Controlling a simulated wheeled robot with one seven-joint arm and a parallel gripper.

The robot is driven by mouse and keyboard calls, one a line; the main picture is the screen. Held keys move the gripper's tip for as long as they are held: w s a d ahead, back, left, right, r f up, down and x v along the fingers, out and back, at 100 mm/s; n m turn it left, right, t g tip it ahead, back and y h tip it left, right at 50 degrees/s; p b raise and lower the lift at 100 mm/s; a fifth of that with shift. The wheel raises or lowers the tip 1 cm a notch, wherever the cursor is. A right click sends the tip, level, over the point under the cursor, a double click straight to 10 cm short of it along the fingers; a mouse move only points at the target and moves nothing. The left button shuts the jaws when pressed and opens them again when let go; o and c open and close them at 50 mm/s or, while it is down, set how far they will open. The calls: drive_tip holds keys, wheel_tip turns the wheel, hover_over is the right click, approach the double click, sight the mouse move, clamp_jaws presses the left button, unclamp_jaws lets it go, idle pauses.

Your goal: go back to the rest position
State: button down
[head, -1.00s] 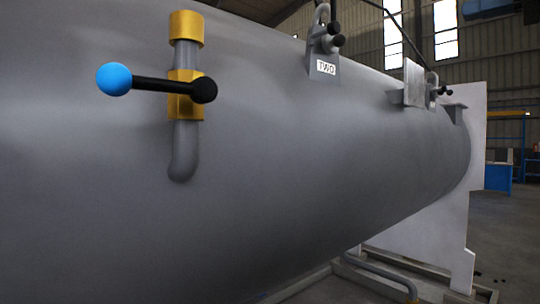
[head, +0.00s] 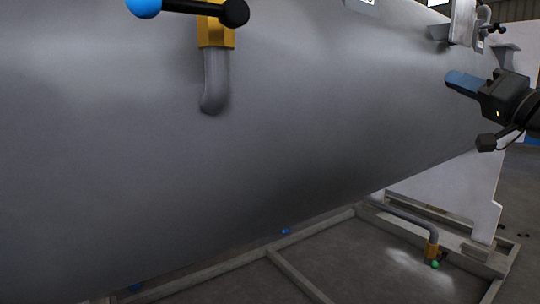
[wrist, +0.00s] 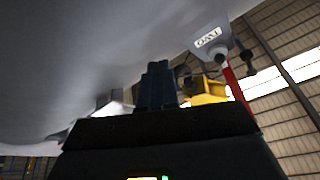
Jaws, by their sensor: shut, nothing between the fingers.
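My gripper (head: 462,83) is at the right of the head view, in front of the grey shell (head: 300,130). Its blue-grey fingers are together with nothing between them and point left. In the wrist view my gripper's fingers (wrist: 157,86) stand closed at the centre, with the shell (wrist: 90,60) filling the upper left. I cannot tell the exact gap between the fingers and the shell.
A yellow-collared pipe (head: 216,70) with a black lever and blue ball (head: 144,6) is at upper left. A bracket labelled TWO (wrist: 210,38) hangs in the wrist view. A floor frame (head: 320,226) and a low pipe with green tip (head: 434,264) lie below.

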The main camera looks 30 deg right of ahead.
drive_tip(key=a+f+m+g+h, duration=0.1)
drive_tip(key=a+f, duration=0.4)
drive_tip(key=f, duration=0.5)
drive_tip(key=a+f+m+g+h, duration=0.1)
drive_tip(key=a+f+m+h, duration=0.1)
drive_tip(key=a+f, duration=0.55)
drive_tip(key=a+f+m+g+h, duration=0.1)
drive_tip(key=a+f, duration=0.2)
drive_tip(key=f, duration=0.8)
drive_tip(key=s+a+f+n+g, duration=0.3)
drive_tip(key=s+a+f, duration=1)
drive_tip(key=s+a, duration=0.3)
drive_tip(key=s+a+n+y, duration=0.2)
drive_tip(key=s+n, duration=0.2)
drive_tip(key=s, duration=0.5)
drive_tip(key=s+a+n+g+y, duration=0.1)
drive_tip(key=s+a+n+y, duration=0.1)
drive_tip(key=s, duration=0.7)
drive_tip(key=shift+a+r+n, duration=0.35)
drive_tip(key=shift+n, duration=0.55)
drive_tip(key=shift+w, duration=0.1)
